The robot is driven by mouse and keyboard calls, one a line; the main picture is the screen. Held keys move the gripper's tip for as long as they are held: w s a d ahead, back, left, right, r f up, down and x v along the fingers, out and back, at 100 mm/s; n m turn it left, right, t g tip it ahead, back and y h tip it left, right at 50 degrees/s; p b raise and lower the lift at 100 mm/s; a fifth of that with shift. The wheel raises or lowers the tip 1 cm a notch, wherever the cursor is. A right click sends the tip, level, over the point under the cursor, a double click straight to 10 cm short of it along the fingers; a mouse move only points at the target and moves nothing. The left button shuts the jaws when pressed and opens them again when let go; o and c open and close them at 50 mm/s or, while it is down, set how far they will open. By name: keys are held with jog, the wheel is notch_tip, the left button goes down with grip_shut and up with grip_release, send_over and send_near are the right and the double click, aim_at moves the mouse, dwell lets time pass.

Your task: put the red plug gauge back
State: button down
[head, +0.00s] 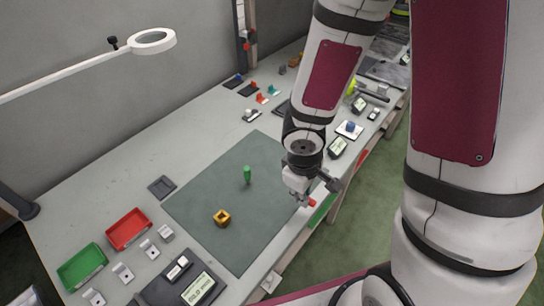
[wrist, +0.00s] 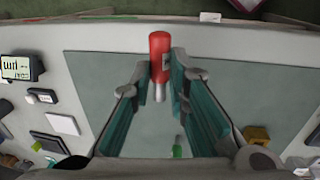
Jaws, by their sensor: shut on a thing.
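The red plug gauge has a red handle and a grey metal pin; it shows in the wrist view (wrist: 159,46) between the fingertips, pin toward the camera. My gripper (wrist: 162,68) is shut on it. In the head view my gripper (head: 308,191) is over the right edge of the green-grey mat (head: 205,194), near the table's front edge. Only a small red end of the gauge (head: 311,202) shows there. A green plug gauge (head: 247,175) stands upright on the mat. A brass-yellow block with a hole (head: 222,217) sits on the mat to its lower left.
A red tray (head: 128,229) and a green tray (head: 82,268) stand at the left, near small grey blocks and a display device (head: 198,289). A magnifier lamp (head: 152,41) hangs above. Several small items line the table's far end. Much of the mat is clear.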

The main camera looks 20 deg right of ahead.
jog(key=w, duration=0.5)
jog(key=w+f+p, duration=0.1)
jog(key=w, duration=0.9)
jog(key=shift+f, duration=0.25)
jog(key=shift+w+f, duration=0.1)
jog(key=shift+w, duration=0.55)
jog(key=shift+s+f+p, duration=0.2)
jog(key=shift+f+p, duration=0.15)
jog(key=shift+f, duration=1.15)
jog(key=c, duration=1.5)
grip_release()
jog(key=shift+c, duration=0.2)
jog(key=shift+f, duration=0.15)
